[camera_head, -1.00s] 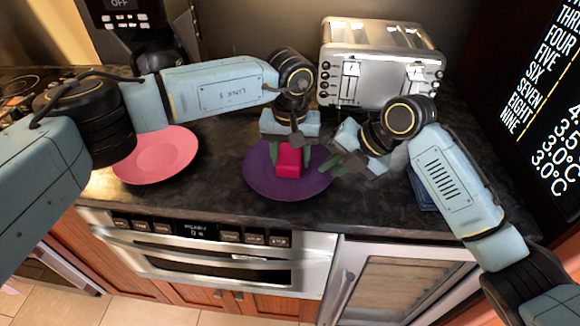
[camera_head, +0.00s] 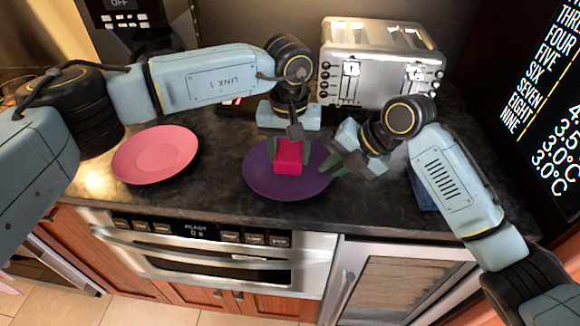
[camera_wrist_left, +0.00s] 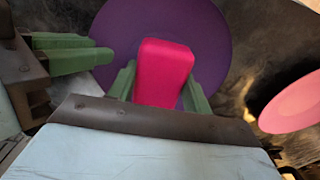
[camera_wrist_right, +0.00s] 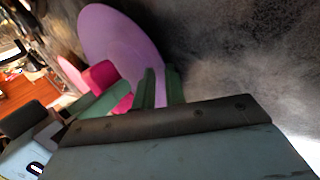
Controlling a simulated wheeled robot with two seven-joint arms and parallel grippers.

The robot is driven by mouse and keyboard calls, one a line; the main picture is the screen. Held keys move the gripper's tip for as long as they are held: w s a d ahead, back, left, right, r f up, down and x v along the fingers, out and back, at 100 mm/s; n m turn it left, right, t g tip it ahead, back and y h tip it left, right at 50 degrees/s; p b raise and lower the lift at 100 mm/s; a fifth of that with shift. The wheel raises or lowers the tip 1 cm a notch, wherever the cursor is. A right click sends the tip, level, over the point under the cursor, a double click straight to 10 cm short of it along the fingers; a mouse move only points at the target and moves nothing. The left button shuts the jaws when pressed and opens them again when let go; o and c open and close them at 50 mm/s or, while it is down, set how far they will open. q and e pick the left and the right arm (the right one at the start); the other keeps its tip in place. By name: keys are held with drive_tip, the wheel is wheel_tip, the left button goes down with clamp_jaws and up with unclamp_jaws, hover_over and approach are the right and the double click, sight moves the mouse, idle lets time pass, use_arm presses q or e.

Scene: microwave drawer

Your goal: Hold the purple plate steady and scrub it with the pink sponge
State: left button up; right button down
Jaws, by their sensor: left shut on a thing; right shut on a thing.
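The purple plate (camera_head: 262,182) lies flat on the dark counter in the head view. The pink sponge (camera_head: 289,160) is over the middle of the plate. My left gripper (camera_head: 291,150) is shut on the sponge, with a green finger on each side of it, as the left wrist view shows with the sponge (camera_wrist_left: 163,72) against the plate (camera_wrist_left: 205,35). My right gripper (camera_head: 332,166) is shut on the right rim of the plate. In the right wrist view its fingers (camera_wrist_right: 160,86) meet at the plate's edge (camera_wrist_right: 118,35). Whether the sponge's underside touches the plate is hidden.
A pink plate (camera_head: 155,155) lies on the counter to the left. A silver toaster (camera_head: 380,62) stands behind my right gripper. A microwave drawer (camera_head: 215,258) is below the counter's front edge. Counter between the two plates is clear.

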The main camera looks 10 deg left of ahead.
use_arm(q)
drive_tip(key=shift+r, duration=1.55)
use_arm(e)
drive_tip(key=shift+d+f, duration=0.1)
drive_tip(key=shift+f, duration=0.1)
use_arm(q)
drive_tip(key=shift+a, duration=4.55)
use_arm(e)
drive_tip(key=c, duration=1.4)
unclamp_jaws()
